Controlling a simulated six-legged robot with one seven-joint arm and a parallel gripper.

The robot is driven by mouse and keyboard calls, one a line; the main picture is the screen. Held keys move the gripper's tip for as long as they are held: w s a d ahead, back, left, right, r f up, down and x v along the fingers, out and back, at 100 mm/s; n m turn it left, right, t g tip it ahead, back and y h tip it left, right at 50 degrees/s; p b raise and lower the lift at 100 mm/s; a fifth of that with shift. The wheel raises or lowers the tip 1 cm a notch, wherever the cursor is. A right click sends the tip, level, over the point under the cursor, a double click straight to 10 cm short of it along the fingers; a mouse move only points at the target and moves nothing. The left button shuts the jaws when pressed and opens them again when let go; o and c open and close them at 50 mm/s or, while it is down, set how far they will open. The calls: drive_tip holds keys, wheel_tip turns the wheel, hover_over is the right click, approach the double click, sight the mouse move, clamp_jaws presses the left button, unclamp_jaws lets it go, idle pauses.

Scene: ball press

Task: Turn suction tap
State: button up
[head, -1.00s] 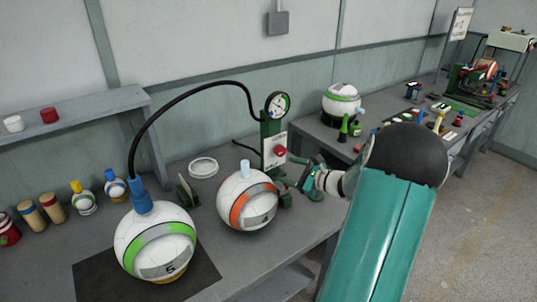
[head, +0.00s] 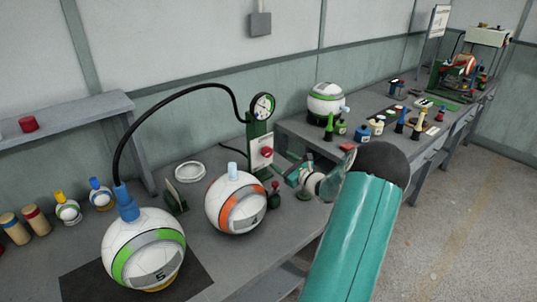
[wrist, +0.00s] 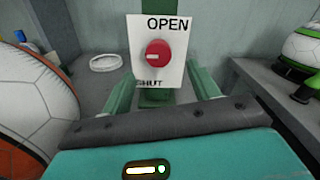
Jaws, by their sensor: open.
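The suction tap is a red knob (wrist: 157,53) on a white plate (wrist: 172,72) marked OPEN at the top and SHUT at the bottom. A pale line on the knob points left in the wrist view. The tap also shows in the head view (head: 267,152), on a green post below a round gauge (head: 263,106). My gripper (wrist: 163,88) is open and empty, its two green fingers spread below and to either side of the knob in the wrist view. It looks apart from the knob. In the head view my gripper (head: 297,174) is just right of the post.
A white-and-orange ball (head: 235,204) stands close left of the post. A black hose (head: 165,101) runs from the gauge to a blue fitting on a green-striped ball (head: 143,252). Another ball (head: 327,103) stands behind on the bench. A white ring (head: 190,172) lies left.

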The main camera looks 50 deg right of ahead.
sight(269, 153)
drive_tip(key=x, duration=0.7)
drive_tip(key=shift+w+a, duration=0.1)
drive_tip(key=shift+w, duration=0.2)
drive_tip(key=c, duration=1)
